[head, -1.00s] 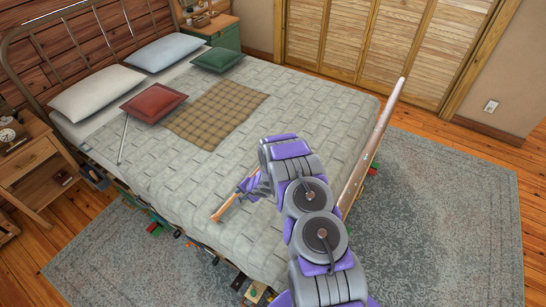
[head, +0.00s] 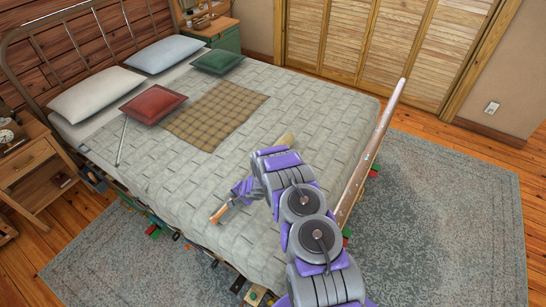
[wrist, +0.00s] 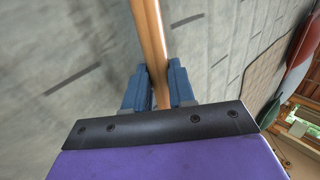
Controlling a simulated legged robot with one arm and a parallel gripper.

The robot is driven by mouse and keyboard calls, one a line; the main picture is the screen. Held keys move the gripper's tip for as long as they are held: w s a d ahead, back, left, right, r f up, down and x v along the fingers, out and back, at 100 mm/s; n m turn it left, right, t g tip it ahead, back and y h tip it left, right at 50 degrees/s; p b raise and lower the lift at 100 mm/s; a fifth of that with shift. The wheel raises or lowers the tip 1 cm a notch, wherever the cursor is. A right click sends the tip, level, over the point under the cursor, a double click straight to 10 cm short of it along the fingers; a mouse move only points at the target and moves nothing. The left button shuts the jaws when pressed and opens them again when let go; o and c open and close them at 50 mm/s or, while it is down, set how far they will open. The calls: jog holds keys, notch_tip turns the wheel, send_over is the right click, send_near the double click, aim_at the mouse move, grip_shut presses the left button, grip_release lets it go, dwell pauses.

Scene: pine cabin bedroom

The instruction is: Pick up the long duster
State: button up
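The long duster lies on the grey bed cover, its wooden handle (head: 221,211) pointing to the lower left in the head view. A pale tan end (head: 284,142), apparently its head, shows behind my arm; the part between is hidden by my gripper and arm. In the wrist view the wooden handle (wrist: 149,40) runs down between the blue fingers of my gripper (wrist: 158,88). The fingers are close together, with the handle against both. In the head view my gripper (head: 240,193) is around the handle, low over the bed.
The bed (head: 330,105) holds a red pillow (head: 153,103), a green pillow (head: 218,61), two pale pillows and a brown plaid cloth (head: 215,115). A thin rod (head: 122,140) rests near the red pillow. A long pole (head: 372,145) rises beside my arm. Rug (head: 440,220) lies right.

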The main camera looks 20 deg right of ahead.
grip_shut()
jog(key=shift+a, duration=0.1)
jog(key=shift+r, duration=0.1)
jog(key=shift+r, duration=0.25)
jog(key=r+p, duration=0.1)
jog(key=r, duration=0.2)
jog(key=shift+d+r+p, duration=0.2)
jog(key=shift+p, duration=0.15)
jog(key=s+d+p, duration=0.1)
jog(key=s+d, duration=0.2)
jog(key=d, duration=0.1)
jog(key=s+d, duration=0.3)
jog(key=d, duration=0.1)
jog(key=s+d+r+p, duration=0.1)
jog(key=s+d, duration=0.2)
jog(key=d, duration=0.1)
jog(key=shift+s+d+p, duration=0.1)
jog(key=shift+d+p, duration=0.25)
jog(key=shift+d, duration=0.05)
